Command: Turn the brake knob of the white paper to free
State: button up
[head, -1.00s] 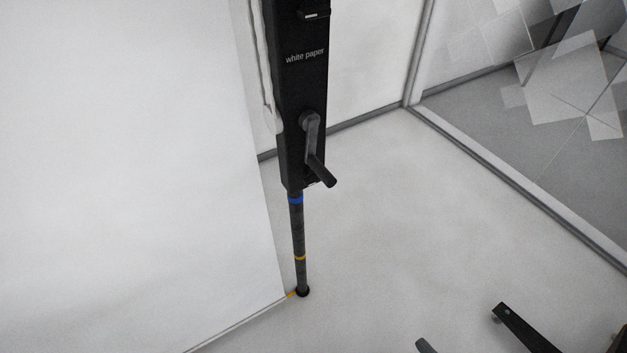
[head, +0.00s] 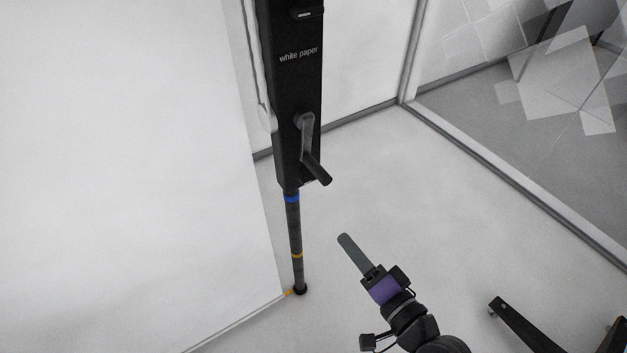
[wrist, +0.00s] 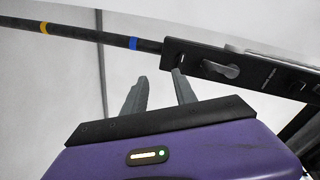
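The black box labelled "white paper" (head: 297,85) hangs upright at the top of a thin dark pole. A small black knob with a white mark (head: 306,14) sits on the box above the label, cut near the top edge of the head view. A grey crank handle (head: 313,155) is on the lower part of the box. My gripper (head: 346,240) is below and right of the box, apart from it. In the wrist view its two grey fingers (wrist: 159,75) are spread with nothing between them; the box (wrist: 205,63) lies beyond them to the right.
The pole (head: 295,240), with blue and yellow bands, stands beside a large white sheet (head: 130,150) on the left. A glass panel with a metal floor rail (head: 520,175) is at the right. The pale floor between them is mostly clear.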

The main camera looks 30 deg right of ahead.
aim_at(312, 180)
jog(key=w+r+m, duration=0.1)
jog(key=w, duration=0.4)
jog(key=w+d+r+m+t+p, duration=0.1)
jog(key=w, duration=0.5)
jog(key=w+r+m+p, duration=0.1)
jog(key=w+m, duration=0.1)
jog(key=w, duration=0.3)
jog(key=shift+w+d+r+y, duration=0.2)
jog(key=shift+w+r+y, duration=0.15)
jog(key=shift+w+y, duration=0.05)
grip_shut()
